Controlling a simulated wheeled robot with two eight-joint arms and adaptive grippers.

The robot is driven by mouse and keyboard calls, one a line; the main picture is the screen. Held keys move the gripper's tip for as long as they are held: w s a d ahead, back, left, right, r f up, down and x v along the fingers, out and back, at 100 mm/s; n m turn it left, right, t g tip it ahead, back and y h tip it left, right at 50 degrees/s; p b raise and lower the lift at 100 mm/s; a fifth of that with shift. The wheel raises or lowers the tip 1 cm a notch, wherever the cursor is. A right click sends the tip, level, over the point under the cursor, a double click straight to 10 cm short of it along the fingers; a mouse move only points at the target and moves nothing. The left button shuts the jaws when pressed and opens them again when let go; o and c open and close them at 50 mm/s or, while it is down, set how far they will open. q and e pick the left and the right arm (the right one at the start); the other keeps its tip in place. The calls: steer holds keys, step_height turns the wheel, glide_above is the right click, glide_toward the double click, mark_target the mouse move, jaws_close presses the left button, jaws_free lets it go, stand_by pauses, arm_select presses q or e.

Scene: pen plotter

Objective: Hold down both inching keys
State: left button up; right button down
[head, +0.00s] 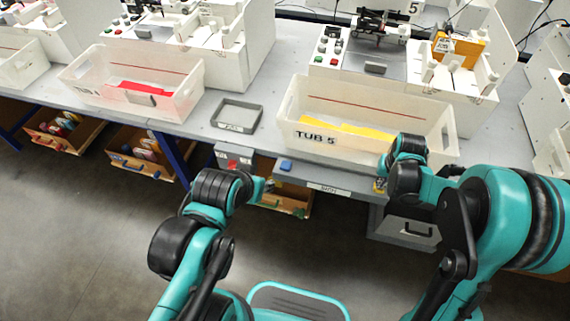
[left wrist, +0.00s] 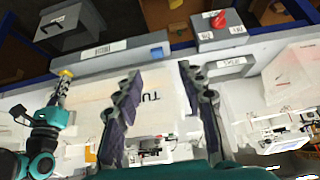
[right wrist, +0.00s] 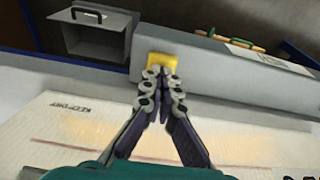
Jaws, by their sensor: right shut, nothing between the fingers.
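A long grey bar (head: 330,187) on the bench's front edge carries a blue key (head: 286,165) near its left end and a yellow key (head: 380,185) near its right end. My right gripper (right wrist: 161,72) is shut and empty, its fingertips at the yellow key (right wrist: 162,59); whether they press it I cannot tell. My left gripper (left wrist: 161,72) is open and empty, its fingers spread on either side of the view. The blue key (left wrist: 157,52) shows beyond and between them, apart from them. In the head view the left fingers are mostly hidden behind the wrist.
A white tub marked TUB 5 (head: 330,138) stands behind the bar. A grey box with a red button (left wrist: 217,20) sits beside the bar's blue-key end. A small grey tray (head: 237,116) and another white tub (head: 85,75) stand to the left. Wooden drawers (head: 65,135) are below.

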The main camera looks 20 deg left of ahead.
arm_select(q)
steer(key=shift+f, duration=0.1)
stand_by(0.3)
steer(key=shift+w, duration=0.1)
jaws_close()
steer(key=g, duration=0.7)
glide_above(286, 164)
step_height(286, 164, down, 8)
steer(key=shift+f, duration=3.3)
